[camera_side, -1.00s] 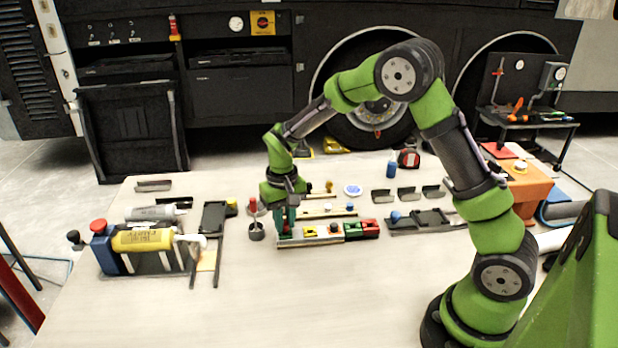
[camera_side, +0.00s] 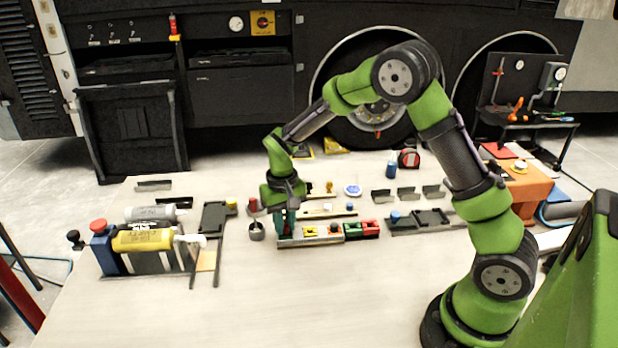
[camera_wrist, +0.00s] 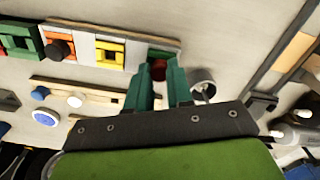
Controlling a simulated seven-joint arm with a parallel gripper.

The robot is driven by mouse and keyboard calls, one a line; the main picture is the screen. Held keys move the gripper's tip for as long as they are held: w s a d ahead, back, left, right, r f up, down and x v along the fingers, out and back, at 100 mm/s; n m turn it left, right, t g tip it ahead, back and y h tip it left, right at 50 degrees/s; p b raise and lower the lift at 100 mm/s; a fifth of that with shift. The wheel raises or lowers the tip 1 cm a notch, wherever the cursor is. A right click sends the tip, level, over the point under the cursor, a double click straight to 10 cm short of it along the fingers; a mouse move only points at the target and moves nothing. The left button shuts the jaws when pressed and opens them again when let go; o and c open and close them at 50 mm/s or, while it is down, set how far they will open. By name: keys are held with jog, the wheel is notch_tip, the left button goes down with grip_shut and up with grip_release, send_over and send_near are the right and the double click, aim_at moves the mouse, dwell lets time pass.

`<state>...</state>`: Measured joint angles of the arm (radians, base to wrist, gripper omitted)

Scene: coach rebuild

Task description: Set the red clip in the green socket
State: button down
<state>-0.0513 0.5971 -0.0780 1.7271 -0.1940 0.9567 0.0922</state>
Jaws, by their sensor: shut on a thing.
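My gripper (camera_side: 284,230) reaches down at the left end of the low strip in the side view. In the wrist view my two teal fingers (camera_wrist: 162,72) are shut on the red clip (camera_wrist: 157,70), a small dark red piece between their tips. The green socket (camera_wrist: 160,54) shows right at the fingertips, at the end of the strip. The clip overlaps the socket in that view; I cannot tell how deep it sits. The fingers hide most of clip and socket in the side view.
The strip also bears a yellow block (camera_side: 310,231), a black knob (camera_side: 334,228), a green block (camera_side: 353,230) and a red block (camera_side: 370,228). A grey round pot (camera_side: 256,231) stands just left of my gripper. The front of the table is clear.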

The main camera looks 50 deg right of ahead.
jog(key=shift+f, duration=0.1)
dwell(0.5)
jog(key=c, duration=0.9)
grip_release()
jog(key=shift+c, duration=0.2)
jog(key=shift+o, duration=0.5)
jog(key=o, duration=0.3)
jog(key=shift+r, duration=3)
jog(key=shift+f, duration=0.1)
